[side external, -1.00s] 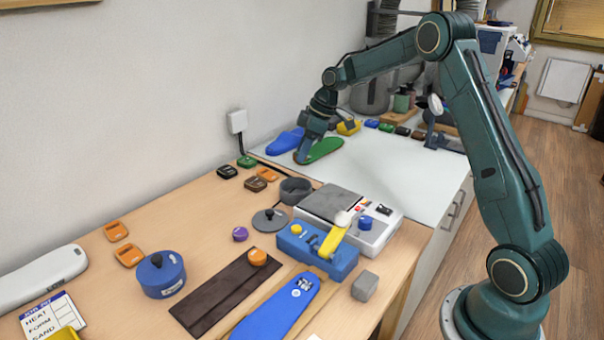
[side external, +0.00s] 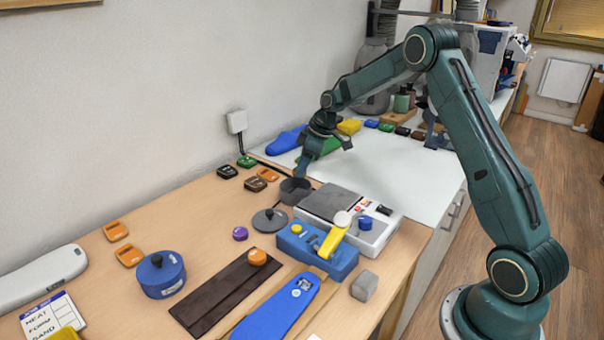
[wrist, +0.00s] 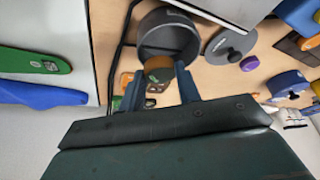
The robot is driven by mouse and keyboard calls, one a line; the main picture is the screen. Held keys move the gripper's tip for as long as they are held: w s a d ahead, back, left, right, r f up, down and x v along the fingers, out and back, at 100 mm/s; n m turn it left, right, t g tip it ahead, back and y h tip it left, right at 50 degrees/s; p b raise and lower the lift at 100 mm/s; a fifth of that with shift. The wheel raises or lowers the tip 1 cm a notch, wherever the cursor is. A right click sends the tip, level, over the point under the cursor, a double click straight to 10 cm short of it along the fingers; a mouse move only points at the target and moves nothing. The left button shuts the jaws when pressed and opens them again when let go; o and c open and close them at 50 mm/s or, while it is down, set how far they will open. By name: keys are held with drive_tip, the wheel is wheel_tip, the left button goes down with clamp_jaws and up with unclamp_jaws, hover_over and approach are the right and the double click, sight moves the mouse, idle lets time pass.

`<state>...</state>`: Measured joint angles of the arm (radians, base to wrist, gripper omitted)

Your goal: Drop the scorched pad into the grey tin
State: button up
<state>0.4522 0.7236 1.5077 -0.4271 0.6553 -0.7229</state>
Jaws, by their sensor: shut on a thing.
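The grey tin (side external: 295,191) stands without its lid on the wooden table, left of the grey-topped machine. It also shows in the wrist view (wrist: 182,22), with its dark inside facing up. My gripper (side external: 302,168) points down just above the tin. In the wrist view my gripper (wrist: 160,84) is shut on a small round brown pad (wrist: 158,67), which looks like the scorched pad. The pad appears over the near rim of the tin; I cannot tell its exact height. In the side view the held pad is hard to make out.
The grey lid (side external: 270,220) lies beside the tin. The machine (side external: 340,212) stands close on the right. Brown (side external: 256,183), black (side external: 227,171) and orange (side external: 267,175) pieces lie behind. A blue lidded pot (side external: 161,275) stands at the front left.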

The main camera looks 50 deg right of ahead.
drive_tip(key=shift+f, duration=1.3)
drive_tip(key=o, duration=1)
drive_tip(key=shift+r, duration=0.2)
drive_tip(key=v, duration=1.3)
drive_tip(key=shift+s+d+r, duration=0.1)
drive_tip(key=shift+s+r, duration=0.05)
drive_tip(key=shift+s, duration=0.1)
